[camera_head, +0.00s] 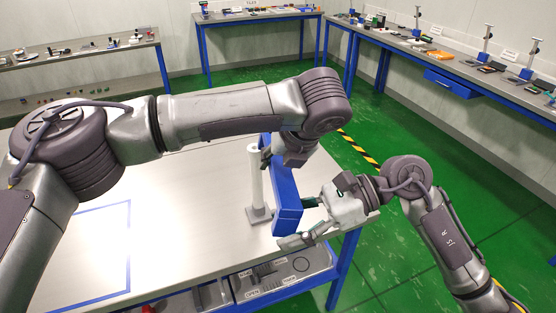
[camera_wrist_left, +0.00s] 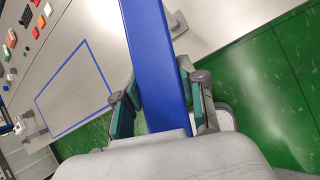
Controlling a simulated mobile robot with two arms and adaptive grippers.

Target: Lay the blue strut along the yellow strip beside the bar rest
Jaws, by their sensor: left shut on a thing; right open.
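The blue strut (camera_head: 287,200) is over the right edge of the workbench, and my left gripper (camera_head: 291,158) is shut on it. In the left wrist view the strut (camera_wrist_left: 157,60) runs up the picture between the two fingers of the left gripper (camera_wrist_left: 163,105). My right gripper (camera_head: 303,221) is open near the strut's near end; I cannot tell whether it touches. A pale upright post (camera_head: 256,180) on a square grey base stands just left of the strut; I cannot tell if it is the bar rest. I see no yellow strip on the bench.
The metal workbench (camera_head: 170,220) has a blue outlined rectangle (camera_head: 128,250) and much bare top. A grey bin (camera_head: 270,279) sits under its front edge. In the left wrist view several small objects (camera_wrist_left: 35,30) lie at upper left. Other benches line the walls; green floor lies right.

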